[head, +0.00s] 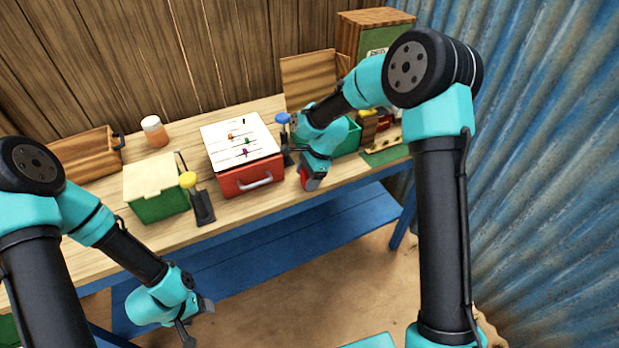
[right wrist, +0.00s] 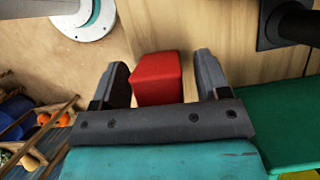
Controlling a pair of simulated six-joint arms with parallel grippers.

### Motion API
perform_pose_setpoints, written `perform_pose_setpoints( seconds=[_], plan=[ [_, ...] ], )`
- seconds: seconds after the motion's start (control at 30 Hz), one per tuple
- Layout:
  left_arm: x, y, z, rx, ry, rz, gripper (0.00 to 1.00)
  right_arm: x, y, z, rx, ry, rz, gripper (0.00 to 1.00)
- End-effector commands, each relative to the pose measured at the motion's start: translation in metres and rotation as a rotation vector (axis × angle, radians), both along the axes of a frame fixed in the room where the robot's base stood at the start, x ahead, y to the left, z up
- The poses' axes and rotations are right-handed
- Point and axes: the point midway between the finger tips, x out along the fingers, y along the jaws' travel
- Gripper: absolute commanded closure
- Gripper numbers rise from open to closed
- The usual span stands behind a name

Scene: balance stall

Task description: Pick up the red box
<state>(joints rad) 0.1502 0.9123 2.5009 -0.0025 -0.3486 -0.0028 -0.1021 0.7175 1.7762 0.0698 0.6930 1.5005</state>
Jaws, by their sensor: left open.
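A small red box (right wrist: 157,78) stands on the wooden table between the fingers of my right gripper (right wrist: 162,82) in the right wrist view. The jaws are open, with a clear gap beside the box on the right and a very narrow one on the left. In the head view a bit of the red box (head: 304,178) shows at my right gripper (head: 312,182), near the table's front edge; the rest is hidden. My left gripper (head: 197,322) is open and empty, low in front of the table.
A red case (head: 250,178) with a white top and handle stands left of the right gripper. A green box (head: 160,205), a jar (head: 154,131) and a wooden crate (head: 88,155) stand further left. A green tray (head: 350,140) is behind the right gripper.

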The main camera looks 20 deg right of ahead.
Motion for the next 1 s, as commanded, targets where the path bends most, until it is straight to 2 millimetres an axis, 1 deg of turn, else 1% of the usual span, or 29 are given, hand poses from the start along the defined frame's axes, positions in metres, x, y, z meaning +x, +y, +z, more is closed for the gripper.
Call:
perform_pose_setpoints(
  seconds=[0.03, 0.07, 0.5, 0.83, 1.0],
  plan=[
    [0.000, 0.000, 0.000, 0.000, 0.000, 0.000, 0.28, 0.000, 0.000, 0.000, 0.000, 0.000, 0.000, 0.36],
    [0.000, 0.000, 0.000, 0.000, 0.000, 0.000, 0.28, 0.000, 0.000, 0.000, 0.000, 0.000, 0.000, 0.39],
    [0.000, 0.000, 0.000, 0.000, 0.000, 0.000, 0.28, 0.000, 0.000, 0.000, 0.000, 0.000, 0.000, 0.81],
    [0.000, 0.000, 0.000, 0.000, 0.000, 0.000, 0.28, 0.000, 0.000, 0.002, 0.000, -0.001, 0.000, 0.82],
    [0.000, 0.000, 0.000, 0.000, 0.000, 0.000, 0.28, 0.001, 0.000, 0.014, 0.000, -0.003, -0.001, 0.82]
  ],
)
